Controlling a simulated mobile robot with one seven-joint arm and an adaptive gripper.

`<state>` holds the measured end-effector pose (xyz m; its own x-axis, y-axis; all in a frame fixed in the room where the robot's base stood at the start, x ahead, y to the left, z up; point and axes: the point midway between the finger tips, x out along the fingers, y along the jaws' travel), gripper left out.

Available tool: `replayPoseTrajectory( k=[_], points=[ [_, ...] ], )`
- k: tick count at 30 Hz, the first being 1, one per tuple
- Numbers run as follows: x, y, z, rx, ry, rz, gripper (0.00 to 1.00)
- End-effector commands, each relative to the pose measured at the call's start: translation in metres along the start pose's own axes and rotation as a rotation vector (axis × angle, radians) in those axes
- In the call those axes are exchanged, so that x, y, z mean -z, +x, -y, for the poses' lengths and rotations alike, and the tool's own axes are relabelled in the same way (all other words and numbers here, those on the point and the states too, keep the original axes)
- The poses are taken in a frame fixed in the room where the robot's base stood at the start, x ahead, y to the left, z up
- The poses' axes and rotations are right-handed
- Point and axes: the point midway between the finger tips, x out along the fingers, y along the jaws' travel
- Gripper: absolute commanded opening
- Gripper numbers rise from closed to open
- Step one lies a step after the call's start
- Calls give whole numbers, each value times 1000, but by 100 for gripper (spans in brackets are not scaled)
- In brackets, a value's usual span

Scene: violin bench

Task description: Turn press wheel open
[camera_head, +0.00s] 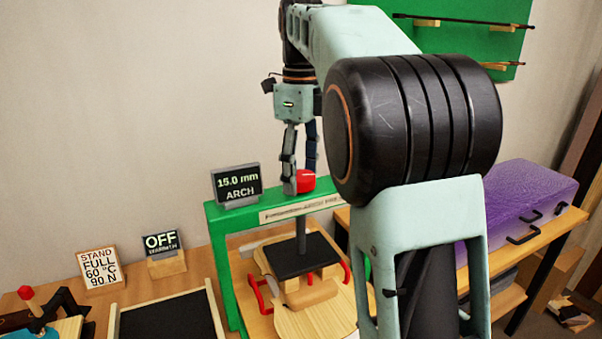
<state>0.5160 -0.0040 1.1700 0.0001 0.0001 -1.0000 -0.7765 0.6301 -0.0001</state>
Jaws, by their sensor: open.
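The press is a green frame (219,268) with a labelled crossbar, standing on the wooden bench. A red part (306,181), likely the press wheel or its knob, shows on top of the crossbar, above the dark vertical screw (301,226). A black press plate (297,256) sits under the screw, over pale wooden pieces. My gripper (299,190) points down with its fingers at the top of the press, right by the red part. It is open. Whether a finger touches the red part cannot be told. My arm hides the right side of the press.
A display reading 15.0 mm ARCH (237,183) stands behind the crossbar's left end. An OFF sign (162,242), a settings card (98,267) and a black-bedded tray (168,318) are at left. A purple case (522,205) lies at right.

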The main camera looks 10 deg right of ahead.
Motion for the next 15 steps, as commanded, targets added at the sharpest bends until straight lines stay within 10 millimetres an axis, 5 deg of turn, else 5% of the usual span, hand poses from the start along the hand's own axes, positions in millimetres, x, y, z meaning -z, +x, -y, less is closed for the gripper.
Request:
replayPoseTrajectory(
  k=[2, 13, 15],
  points=[
    [0, 0, 0, 0, 0, 0, 60],
    [0, 0, 0, 0, 0, 0, 19],
    [0, 0, 0, -1, -1, 0, 18]
  ],
)
